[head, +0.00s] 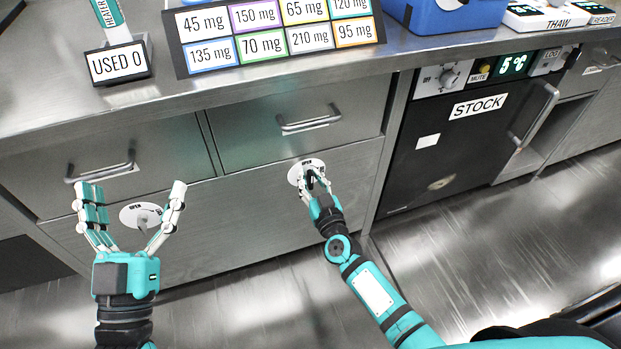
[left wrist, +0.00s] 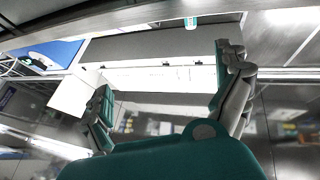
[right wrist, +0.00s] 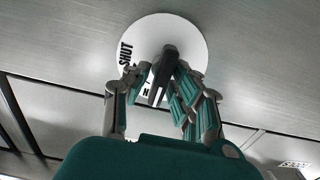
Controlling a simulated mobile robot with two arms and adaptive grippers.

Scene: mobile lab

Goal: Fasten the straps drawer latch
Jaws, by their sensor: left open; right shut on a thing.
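Two round white latch dials sit on the wide lower steel drawer front (head: 250,215). My right gripper (head: 316,186) is shut on the dark knob (right wrist: 169,62) of the right dial (head: 296,170). In the right wrist view that dial (right wrist: 140,40) reads SHUT at its left, with a partly hidden word below. My left gripper (head: 134,188) is open and empty, its fingers spread before the left dial (head: 130,213), whose grey knob (head: 148,222) shows between them. They do not appear to touch it. No straps label is readable.
Two upper drawers have bar handles, one at left (head: 100,173) and one at right (head: 308,122). A dark STOCK unit (head: 430,170) stands at right.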

